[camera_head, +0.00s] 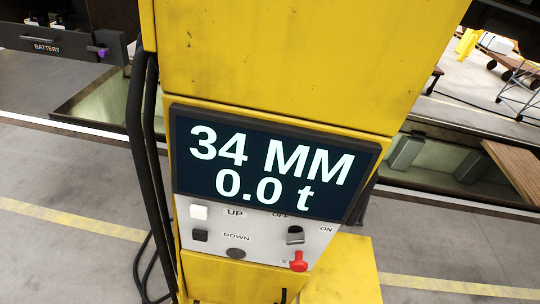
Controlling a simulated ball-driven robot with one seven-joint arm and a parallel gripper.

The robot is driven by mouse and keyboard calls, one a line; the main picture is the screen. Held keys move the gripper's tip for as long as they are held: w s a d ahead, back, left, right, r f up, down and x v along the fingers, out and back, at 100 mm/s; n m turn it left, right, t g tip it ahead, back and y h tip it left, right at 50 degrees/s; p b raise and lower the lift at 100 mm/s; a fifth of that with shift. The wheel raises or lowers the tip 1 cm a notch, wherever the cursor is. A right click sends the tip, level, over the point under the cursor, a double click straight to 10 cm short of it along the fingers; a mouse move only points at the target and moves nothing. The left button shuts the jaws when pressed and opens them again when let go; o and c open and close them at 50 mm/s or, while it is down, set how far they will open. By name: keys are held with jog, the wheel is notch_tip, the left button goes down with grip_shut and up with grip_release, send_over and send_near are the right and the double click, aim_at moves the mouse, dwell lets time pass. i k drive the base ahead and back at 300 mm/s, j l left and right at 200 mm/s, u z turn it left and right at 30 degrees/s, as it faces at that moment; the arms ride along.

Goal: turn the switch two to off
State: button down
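A yellow lifting column (300,60) fills the middle of the view and leans in the picture. Its grey control panel (262,232) sits below a dark display (275,165) reading "34 MM" and "0.0 t". A black switch (295,235) stands at the panel's right, between a partly hidden OFF label and an ON label. I cannot tell its exact position, and no number shows on it. A white button (199,212) is beside UP and a black button (200,235) beside DOWN. A dark round part (236,253) and a red knob (299,261) sit lower. My gripper is not in view.
Black cables (138,150) hang along the column's left side. A dark box marked BATTERY (60,45) is at upper left. Sunken pits flank the column. A wooden board (515,170) and carts (515,75) are at right. Grey floor (70,255) is open at lower left.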

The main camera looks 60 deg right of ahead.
aim_at(296, 235)
jog(key=k+z, duration=0.35)
jog(key=k+l+z, duration=0.15)
jog(key=z, duration=0.25)
